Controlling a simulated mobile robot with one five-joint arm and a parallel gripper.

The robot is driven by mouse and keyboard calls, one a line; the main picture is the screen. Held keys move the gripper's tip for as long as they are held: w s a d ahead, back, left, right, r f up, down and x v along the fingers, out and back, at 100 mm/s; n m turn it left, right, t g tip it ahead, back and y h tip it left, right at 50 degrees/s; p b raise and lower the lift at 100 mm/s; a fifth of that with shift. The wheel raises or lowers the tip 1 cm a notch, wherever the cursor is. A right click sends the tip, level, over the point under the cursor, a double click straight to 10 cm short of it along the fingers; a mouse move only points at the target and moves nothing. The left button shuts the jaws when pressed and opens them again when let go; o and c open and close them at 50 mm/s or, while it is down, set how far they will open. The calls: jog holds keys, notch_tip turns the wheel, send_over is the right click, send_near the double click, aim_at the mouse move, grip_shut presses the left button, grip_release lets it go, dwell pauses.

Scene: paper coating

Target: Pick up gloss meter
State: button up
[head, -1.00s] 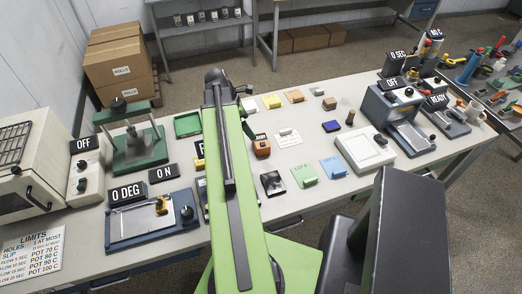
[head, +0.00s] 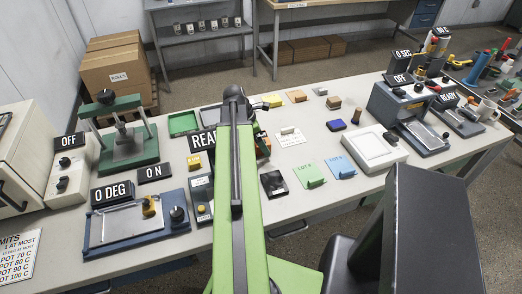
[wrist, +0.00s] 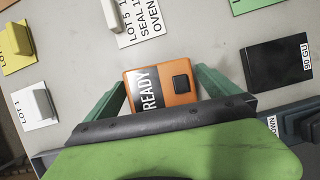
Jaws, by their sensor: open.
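The gloss meter appears to be the orange boxy device (wrist: 180,96) with a black button and a READY label, in the middle of the wrist view. In the head view only an orange edge (head: 265,151) of it shows beside my green arm. My gripper (wrist: 161,80) is open, with one green finger on each side of the orange device. I cannot tell whether the fingers touch it. Its near side is hidden by my gripper body.
A black 90 GU tile (wrist: 280,66) lies right of the device in the wrist view. A yellow block (wrist: 18,40) and a LOT 1 card (wrist: 37,106) lie to the left. In the head view, green (head: 309,172) and blue (head: 338,165) lot cards lie right of my arm.

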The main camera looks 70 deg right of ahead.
aim_at(265, 137)
jog(key=shift+r, duration=0.1)
jog(key=shift+c, duration=0.4)
jog(key=c, duration=1.6)
jog(key=shift+o, duration=0.2)
jog(key=shift+r+p, duration=0.5)
jog(key=shift+p, duration=0.1)
notch_tip(265, 137, up, 4)
jog(key=p, duration=0.3)
jog(key=shift+f+p, duration=0.1)
jog(key=shift+p, duration=0.3)
jog(key=s+d+r+p, duration=0.1)
jog(key=s+r+p, duration=0.4)
jog(key=s, duration=0.6)
jog(key=shift+s+r, duration=0.2)
jog(key=shift+s, duration=0.1)
jog(key=shift+s, duration=0.1)
